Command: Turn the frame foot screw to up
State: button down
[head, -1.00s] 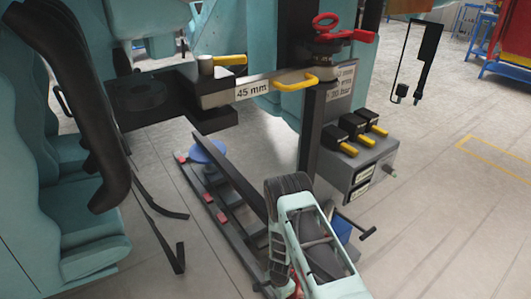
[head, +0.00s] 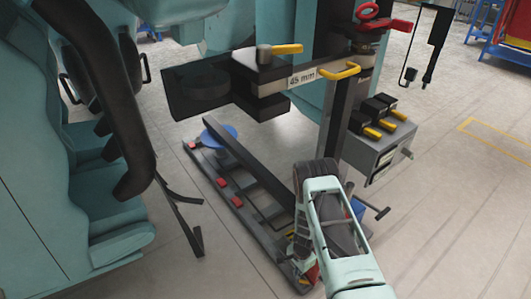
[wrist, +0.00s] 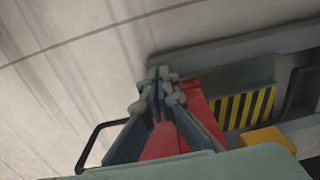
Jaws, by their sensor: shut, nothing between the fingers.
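My gripper (wrist: 158,88) is shut and empty in the wrist view. Its fingertips are together in front of a red part (wrist: 185,125) at the end of the grey base frame (wrist: 245,62); I cannot tell whether they touch it. In the head view, the red part (head: 309,276) shows low beside my arm, at the near end of the base frame (head: 232,205). A dark T-shaped handle (head: 378,212) sticks out to the right of the post foot. I cannot clearly identify the foot screw or its setting in either view.
A black and yellow striped plate (wrist: 245,108) and a yellow block (wrist: 268,138) lie right of my fingers. A black post (head: 338,125) with a clamp arm (head: 290,78) stands over the frame. Teal seats (head: 100,215) are at left.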

aim_at(304, 283)
notch_tip(304, 283, down, 7)
jog(key=b, duration=0.6)
jog(key=shift+w+d, duration=0.1)
jog(key=shift+d, duration=0.55)
dwell(0.8)
jog(key=shift+s+d+b, duration=0.1)
jog(key=shift+s+b, duration=0.1)
jog(key=shift+b, duration=0.1)
jog(key=shift+s+d, duration=0.45)
jog(key=shift+s, duration=0.3)
jog(key=shift+s, duration=0.2)
jog(key=shift+s, duration=0.1)
jog(key=shift+s+a+r, duration=0.1)
jog(key=shift+s+a, duration=0.05)
jog(key=shift+s, duration=0.1)
